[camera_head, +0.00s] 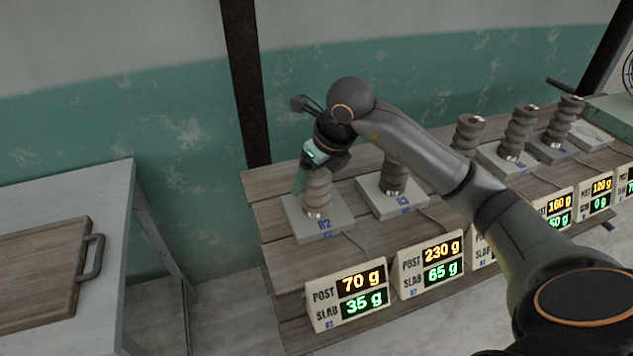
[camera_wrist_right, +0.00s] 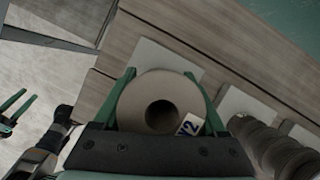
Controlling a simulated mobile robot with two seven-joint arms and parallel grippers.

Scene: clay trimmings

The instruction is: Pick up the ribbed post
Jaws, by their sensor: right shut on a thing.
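The ribbed post (camera_head: 318,192) is a grey-brown, ridged clay column, upright on the slab (camera_head: 338,229) marked R2 at the near left end of the wooden table. My right gripper (camera_head: 311,180) is shut on its upper part from above, with one green finger showing at its left side. In the right wrist view the post (camera_wrist_right: 142,98) is seen end-on, round with a dark central hole, between the two fingers (camera_wrist_right: 160,78). I cannot tell whether its foot touches the slab. My left gripper (camera_wrist_right: 16,106) shows at the left edge of that view, open and empty.
More ribbed posts (camera_head: 396,178) stand on slabs in a row to the right. A sign (camera_head: 347,295) reading post 70 g, slab 35 g stands in front. A wooden board (camera_head: 40,270) with a handle lies on the grey table (camera_head: 115,190) at left.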

